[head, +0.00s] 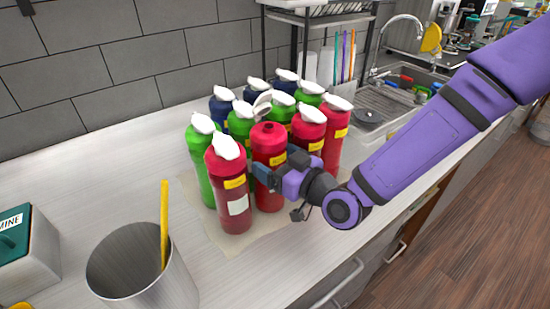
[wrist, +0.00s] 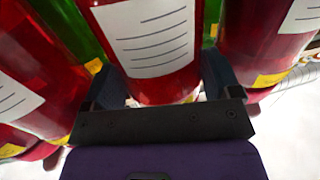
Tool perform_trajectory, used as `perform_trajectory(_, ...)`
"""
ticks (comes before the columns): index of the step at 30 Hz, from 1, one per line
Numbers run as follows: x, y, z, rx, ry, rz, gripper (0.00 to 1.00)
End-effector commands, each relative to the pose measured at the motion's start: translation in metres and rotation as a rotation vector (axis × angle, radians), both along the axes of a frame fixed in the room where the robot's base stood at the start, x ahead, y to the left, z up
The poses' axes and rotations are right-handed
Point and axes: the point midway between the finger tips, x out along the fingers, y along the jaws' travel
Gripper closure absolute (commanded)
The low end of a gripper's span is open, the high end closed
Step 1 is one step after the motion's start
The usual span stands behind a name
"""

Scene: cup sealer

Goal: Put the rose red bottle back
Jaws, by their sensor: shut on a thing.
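A rose red bottle (head: 268,142) stands upright in the front row of the bottle group, with a dark opening or spout hole at its top. My gripper (head: 268,176) reaches in from the right and is shut around its body. In the wrist view, my gripper (wrist: 165,95) has a finger on each side of the rose red bottle (wrist: 148,85), whose white label faces the camera.
A white-capped red bottle (head: 231,200) stands close on the left, and other red bottles (head: 308,132) stand close on the right. Green bottles (head: 240,124) and blue ones crowd behind. A metal bin (head: 128,262) stands front left.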

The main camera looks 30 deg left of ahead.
Motion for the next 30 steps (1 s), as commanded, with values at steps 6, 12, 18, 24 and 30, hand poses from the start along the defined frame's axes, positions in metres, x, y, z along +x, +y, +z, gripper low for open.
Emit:
perform_trajectory(6,0.0,0.001,-0.004,0.003,-0.002,0.0,0.8)
perform_trajectory(12,0.0,0.0,-0.005,-0.001,0.0,0.0,0.06)
perform_trajectory(18,0.0,0.0,-0.003,0.0,0.0,0.0,0.06)
perform_trajectory(24,-0.002,-0.011,0.006,-0.001,0.0,-0.001,0.06)
perform_trajectory(30,-0.014,-0.051,0.006,-0.002,0.0,-0.001,0.06)
